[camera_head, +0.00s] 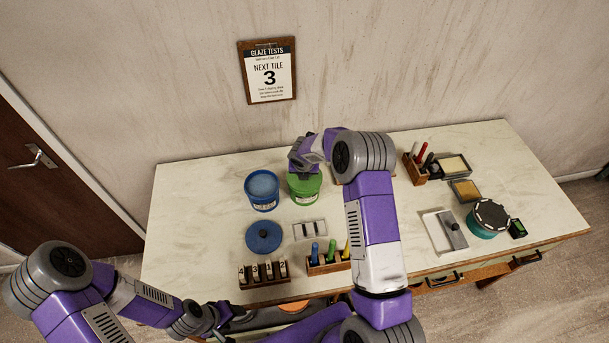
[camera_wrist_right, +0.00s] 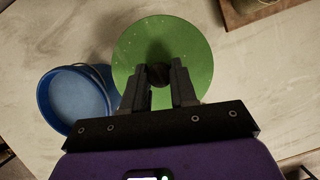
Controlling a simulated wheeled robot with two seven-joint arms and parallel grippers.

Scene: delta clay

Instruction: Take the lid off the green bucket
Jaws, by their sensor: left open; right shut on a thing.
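The green bucket (camera_head: 304,194) stands on the pale table beside the blue bucket, with its green lid (camera_head: 301,182) at its top. The lid (camera_wrist_right: 190,55) fills the upper middle of the right wrist view. My right gripper (camera_wrist_right: 158,76) is shut on the dark knob at the lid's centre; in the head view this gripper (camera_head: 304,165) is above the bucket and partly hides the lid. Whether the lid is seated or slightly raised I cannot tell. My left gripper (camera_head: 228,316) is open and empty, low in front of the table.
An open blue bucket (camera_head: 261,205) stands left of the green one; its blue lid (camera_head: 263,237) lies in front. A small tray (camera_head: 310,230), a numbered tile rack (camera_head: 263,279) and a tool rack (camera_head: 327,268) are nearer the front. The table's left side is clear.

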